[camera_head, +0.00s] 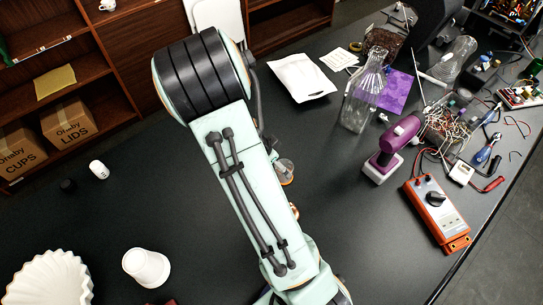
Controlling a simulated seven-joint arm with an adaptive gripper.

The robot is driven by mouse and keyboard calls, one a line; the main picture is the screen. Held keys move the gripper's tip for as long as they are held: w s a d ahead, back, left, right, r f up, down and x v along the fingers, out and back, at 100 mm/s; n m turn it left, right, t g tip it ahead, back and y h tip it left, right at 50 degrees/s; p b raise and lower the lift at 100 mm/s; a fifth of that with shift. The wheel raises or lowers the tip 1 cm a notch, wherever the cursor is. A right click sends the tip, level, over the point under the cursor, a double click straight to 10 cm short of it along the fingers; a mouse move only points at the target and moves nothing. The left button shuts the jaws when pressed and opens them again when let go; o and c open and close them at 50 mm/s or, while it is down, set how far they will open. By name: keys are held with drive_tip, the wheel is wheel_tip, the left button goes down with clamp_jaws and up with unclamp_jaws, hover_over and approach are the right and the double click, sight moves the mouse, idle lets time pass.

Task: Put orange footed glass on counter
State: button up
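A small clear glass with orange at its lower part (285,172), which looks like the orange footed glass, shows just right of my arm's pale green link. The link covers its left side, so I cannot tell whether it is held or stands on the counter. The dark counter (330,225) spreads around it. My arm crosses the middle of the view from the bottom up to a black-banded joint. My gripper is hidden behind the arm, and its fingers do not show.
A clear flask (362,103), a purple tool (393,145) and an orange meter (437,212) stand to the right, with wires and tools beyond. A white packet (302,78) lies above. A white cup (147,267) and fluted white filters (50,279) are lower left. The middle-right counter is clear.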

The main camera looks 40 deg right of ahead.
drive_tip(key=s+a+r+n+y, duration=0.4)
drive_tip(key=a+r+n, duration=0.3)
drive_tip(key=a+r, duration=0.45)
drive_tip(key=s+a+r+n+y, duration=0.1)
drive_tip(key=s+a+r+n, duration=0.4)
drive_tip(key=s+a+n, duration=0.3)
drive_tip(key=s+n, duration=0.3)
drive_tip(key=n, duration=0.1)
drive_tip(key=shift+s+r, duration=0.2)
